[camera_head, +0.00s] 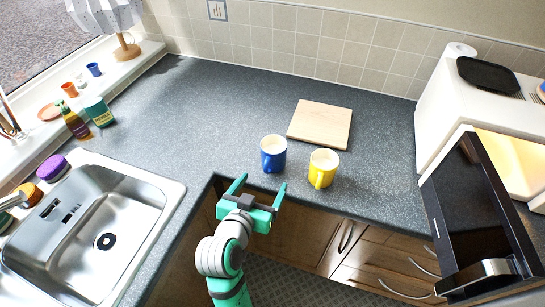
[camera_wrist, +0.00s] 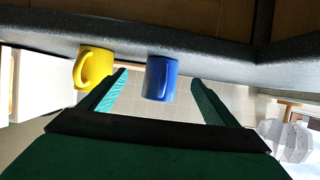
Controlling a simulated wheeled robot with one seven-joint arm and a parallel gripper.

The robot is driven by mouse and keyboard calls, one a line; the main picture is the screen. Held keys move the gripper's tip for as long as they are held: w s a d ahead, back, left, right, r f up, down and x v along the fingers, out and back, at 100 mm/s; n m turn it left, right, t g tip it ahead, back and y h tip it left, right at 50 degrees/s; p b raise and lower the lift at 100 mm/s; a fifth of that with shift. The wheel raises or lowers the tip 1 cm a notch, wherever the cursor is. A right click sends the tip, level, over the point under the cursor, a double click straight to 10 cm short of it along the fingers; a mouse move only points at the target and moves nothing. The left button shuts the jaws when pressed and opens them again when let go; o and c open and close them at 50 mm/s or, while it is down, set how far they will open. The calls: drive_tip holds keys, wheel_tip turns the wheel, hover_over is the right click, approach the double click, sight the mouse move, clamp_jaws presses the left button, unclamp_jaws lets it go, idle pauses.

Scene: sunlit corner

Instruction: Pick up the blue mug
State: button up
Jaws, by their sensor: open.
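The blue mug (camera_head: 272,160) stands upright on the dark counter near its front edge, with a pale inside. It also shows in the wrist view (camera_wrist: 160,79), upside down in the picture, between my two fingers and beyond their tips. My gripper (camera_head: 261,187) is open and empty, just in front of the counter edge, with its fingers pointing toward the blue mug. It does not touch the mug. A yellow mug (camera_head: 322,169) stands close to the right of the blue one, its handle toward the front.
A wooden board (camera_head: 320,124) lies behind the mugs. A steel sink (camera_head: 88,232) is at the left, with bottles (camera_head: 74,122) behind it. A white microwave (camera_head: 480,215) with its door open stands at the right. The counter left of the blue mug is clear.

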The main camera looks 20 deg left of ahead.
sight(268, 173)
drive_tip(key=shift+w+a+r, duration=0.1)
drive_tip(key=shift+w+r, duration=0.1)
drive_tip(key=x, duration=0.5)
drive_tip(key=shift+a+x, duration=0.2)
drive_tip(key=shift+x, duration=2.55)
drive_tip(key=shift+r, duration=0.1)
drive_tip(key=c, duration=1.5)
drive_tip(key=shift+r, duration=0.2)
